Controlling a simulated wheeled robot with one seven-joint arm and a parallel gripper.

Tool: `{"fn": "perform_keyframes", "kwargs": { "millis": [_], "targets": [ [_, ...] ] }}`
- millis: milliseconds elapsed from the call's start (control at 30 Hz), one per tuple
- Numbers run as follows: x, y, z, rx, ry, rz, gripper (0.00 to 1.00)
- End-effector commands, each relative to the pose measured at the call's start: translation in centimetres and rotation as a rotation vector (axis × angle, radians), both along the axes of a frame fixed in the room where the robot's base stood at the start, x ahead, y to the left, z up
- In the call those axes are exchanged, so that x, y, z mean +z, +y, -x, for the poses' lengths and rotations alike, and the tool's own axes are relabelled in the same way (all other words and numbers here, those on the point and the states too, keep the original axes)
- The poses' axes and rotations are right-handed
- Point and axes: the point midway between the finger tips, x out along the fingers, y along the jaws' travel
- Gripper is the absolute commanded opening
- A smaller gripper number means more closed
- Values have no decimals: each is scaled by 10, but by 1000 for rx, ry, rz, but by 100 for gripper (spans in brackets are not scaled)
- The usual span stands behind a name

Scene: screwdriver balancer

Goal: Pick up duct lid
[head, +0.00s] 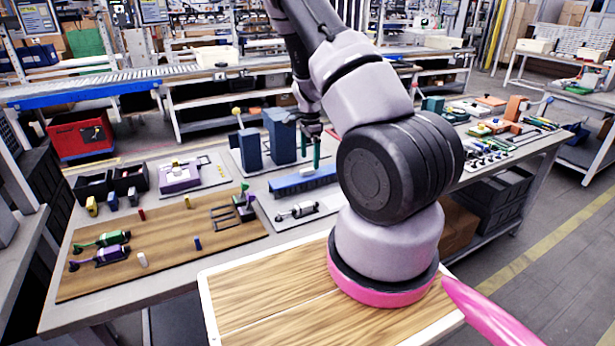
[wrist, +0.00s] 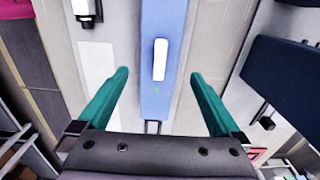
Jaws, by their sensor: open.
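A long blue piece (head: 300,181), which looks like the duct lid, lies on a light grey panel on the workbench. In the wrist view the blue piece (wrist: 160,105) runs up the middle of the picture, with a white oblong part on top. My gripper (head: 309,160) is above it, with its green fingers pointing down. In the wrist view my gripper (wrist: 160,75) is open, one finger on each side of the blue piece and apart from it. Nothing is held. The gap in height cannot be told exactly.
Tall dark blue blocks (head: 279,136) stand just behind my gripper. A small cylindrical device (head: 297,210) lies in front of the blue piece. A wooden board (head: 165,240) with small tools is at left. A purple device (head: 180,175) and black bins (head: 125,183) are behind it.

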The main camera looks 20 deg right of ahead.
Motion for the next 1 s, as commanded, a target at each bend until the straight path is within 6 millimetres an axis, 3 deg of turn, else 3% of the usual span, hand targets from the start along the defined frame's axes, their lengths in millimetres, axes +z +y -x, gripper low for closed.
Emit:
{"fn": "perform_keyframes", "kwargs": {
  "millis": [400, 667, 767, 933, 1000],
  "targets": [
    [-50, 7, 1, -1, 1, -1, 100],
    [-53, 7, 0, 1, -1, 0, 100],
    [-53, 7, 0, 1, -1, -1, 69],
    [-53, 7, 0, 1, -1, -1, 4],
    [-53, 7, 0, 1, -1, -1, 0]
  ]
}}
